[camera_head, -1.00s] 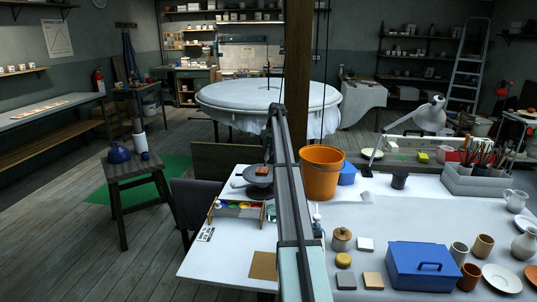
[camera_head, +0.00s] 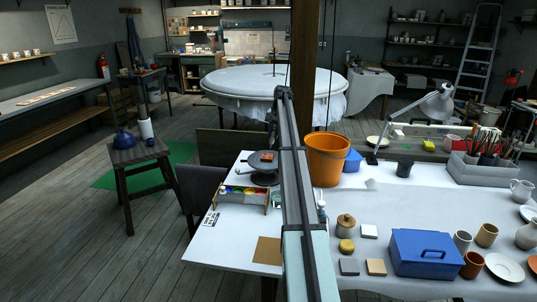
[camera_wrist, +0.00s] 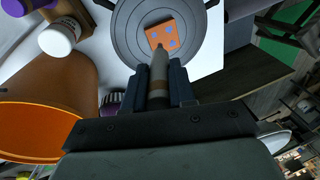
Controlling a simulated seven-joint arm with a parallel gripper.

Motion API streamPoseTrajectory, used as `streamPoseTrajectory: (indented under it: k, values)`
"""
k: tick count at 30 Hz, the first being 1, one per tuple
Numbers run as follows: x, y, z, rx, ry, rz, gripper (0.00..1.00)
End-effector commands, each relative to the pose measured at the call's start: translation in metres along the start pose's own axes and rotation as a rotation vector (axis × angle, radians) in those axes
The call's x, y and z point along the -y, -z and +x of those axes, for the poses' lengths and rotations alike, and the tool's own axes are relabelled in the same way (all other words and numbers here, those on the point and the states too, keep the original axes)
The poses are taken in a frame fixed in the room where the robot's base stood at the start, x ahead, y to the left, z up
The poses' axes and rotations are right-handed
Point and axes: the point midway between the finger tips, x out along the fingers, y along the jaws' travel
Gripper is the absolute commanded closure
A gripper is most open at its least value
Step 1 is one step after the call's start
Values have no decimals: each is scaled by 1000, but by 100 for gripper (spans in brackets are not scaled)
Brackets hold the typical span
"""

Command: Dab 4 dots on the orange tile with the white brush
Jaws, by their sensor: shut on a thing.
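The orange tile (camera_wrist: 166,38) lies on the grey round banding wheel (camera_wrist: 128,42) in the wrist view, with several blue dots on its face. In the head view the tile (camera_head: 266,155) is small on the wheel (camera_head: 262,166), just left of my arm. My gripper (camera_wrist: 158,88) is shut on the brush (camera_wrist: 158,72), which looks pale grey with a brownish band. The brush points at the tile, its tip near the tile's lower edge in the picture. I cannot tell whether the tip touches. In the head view my arm hides the gripper and brush.
A paint rack with several colours (camera_head: 243,194) stands in front of the wheel. The orange bucket (camera_head: 327,161) is close to my arm on the right. The table's left front is mostly clear.

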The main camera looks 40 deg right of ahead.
Motion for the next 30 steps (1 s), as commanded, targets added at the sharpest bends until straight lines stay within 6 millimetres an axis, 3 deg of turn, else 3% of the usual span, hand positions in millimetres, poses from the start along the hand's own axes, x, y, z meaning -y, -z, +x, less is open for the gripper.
streamPoseTrajectory:
  k: [7, 17, 30]
  values:
    - [0, 3, 1, 0, 0, 0, 100]
    - [1, 28, 15, -1, -1, 0, 100]
    - [-2, 27, 28, -1, -1, 0, 100]
